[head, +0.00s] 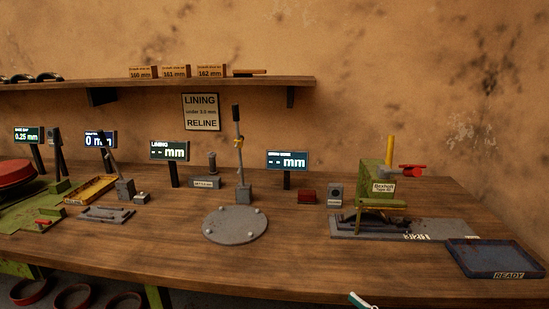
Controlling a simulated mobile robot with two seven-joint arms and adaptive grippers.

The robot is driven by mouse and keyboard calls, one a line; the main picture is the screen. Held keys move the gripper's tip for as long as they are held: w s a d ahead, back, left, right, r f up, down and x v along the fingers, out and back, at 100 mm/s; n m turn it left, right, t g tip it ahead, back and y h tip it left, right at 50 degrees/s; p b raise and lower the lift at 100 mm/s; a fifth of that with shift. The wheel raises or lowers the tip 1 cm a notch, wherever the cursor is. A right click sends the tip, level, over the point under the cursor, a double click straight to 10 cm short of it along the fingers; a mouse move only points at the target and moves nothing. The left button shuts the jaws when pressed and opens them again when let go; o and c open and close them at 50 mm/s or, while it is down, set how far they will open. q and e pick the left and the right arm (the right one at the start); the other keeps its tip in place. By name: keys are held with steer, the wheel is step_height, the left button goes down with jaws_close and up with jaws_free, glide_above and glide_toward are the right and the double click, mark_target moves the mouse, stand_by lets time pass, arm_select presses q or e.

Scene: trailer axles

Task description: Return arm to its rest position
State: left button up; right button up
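No arm of mine is visible over the wooden bench (310,262).
A green press (376,183) stands on the right, with a blue READY tray (495,259) beyond it. A round grey plate (235,225) with studs is mid-bench. Upright displays (288,161) line the back. Red rings (72,297) lie below at left. The bench front is clear.

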steer(key=s+d+f+m+g+h, duration=0.1)
steer(key=s+f+m+h, duration=0.1)
steer(key=s+f, duration=0.3)
steer(key=s+d+f+m+g+h, duration=0.1)
steer(key=s+f+h, duration=0.3)
steer(key=f, duration=0.7)
steer(key=s+d+f+m+g+h, duration=0.1)
steer(key=s+f+m+g+h, duration=0.1)
steer(key=s+f, duration=0.5)
step_height(320, 180, down, 2)
steer(key=shift+f+m+h, duration=0.1)
steer(key=shift+m+h, duration=0.3)
steer(key=shift+h, duration=0.5)
